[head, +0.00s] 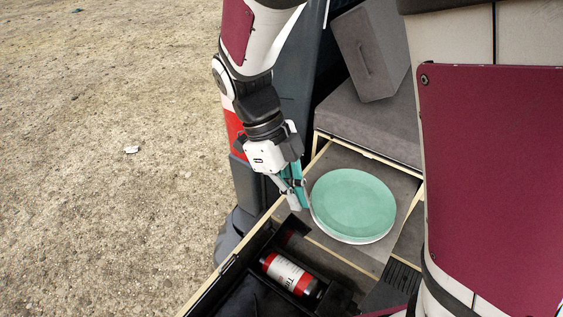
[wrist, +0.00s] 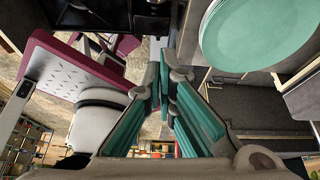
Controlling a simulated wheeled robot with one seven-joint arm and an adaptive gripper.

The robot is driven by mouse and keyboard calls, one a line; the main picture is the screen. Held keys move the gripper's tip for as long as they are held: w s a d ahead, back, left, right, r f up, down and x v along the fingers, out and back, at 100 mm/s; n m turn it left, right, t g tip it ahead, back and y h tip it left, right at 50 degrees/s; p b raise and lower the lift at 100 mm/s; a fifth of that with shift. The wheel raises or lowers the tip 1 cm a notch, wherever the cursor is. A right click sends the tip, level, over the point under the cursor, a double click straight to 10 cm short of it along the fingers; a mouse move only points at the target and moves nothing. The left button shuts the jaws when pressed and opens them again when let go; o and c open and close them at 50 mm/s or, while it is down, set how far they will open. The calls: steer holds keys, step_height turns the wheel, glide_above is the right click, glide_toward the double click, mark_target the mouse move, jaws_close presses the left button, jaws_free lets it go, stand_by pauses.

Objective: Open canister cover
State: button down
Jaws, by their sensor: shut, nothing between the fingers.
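A red and white canister (head: 290,273) with dark ends lies on its side in a black compartment (head: 259,297) at the bottom of the head view. Its label is only partly readable, and I cannot make out a separate cover. My gripper (head: 298,204) is above and behind the canister, beside the plates, apart from the canister. Its teal-padded fingers point down and are shut with nothing between them. The wrist view shows the fingers (wrist: 166,78) close together. I cannot make out the canister in that view.
A teal plate (head: 354,202) on a white one lies just right of my gripper and fills the upper right of the wrist view (wrist: 248,35). Wooden rails (head: 257,234) edge the tailgate drawer. A grey cushioned box (head: 372,122) stands behind. Gravel ground at left is mostly clear.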

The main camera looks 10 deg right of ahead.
steer(key=b+x, duration=0.1)
steer(key=x, duration=0.9)
steer(key=shift+m+t+y, duration=0.3)
steer(key=shift+m, duration=0.1)
steer(key=shift+w+a+r, duration=0.3)
steer(key=shift+w+a, duration=0.4)
steer(key=shift+w, duration=0.05)
steer(key=shift+w+a+r, duration=0.25)
steer(key=shift+w+a, duration=0.5)
steer(key=shift+w, duration=0.05)
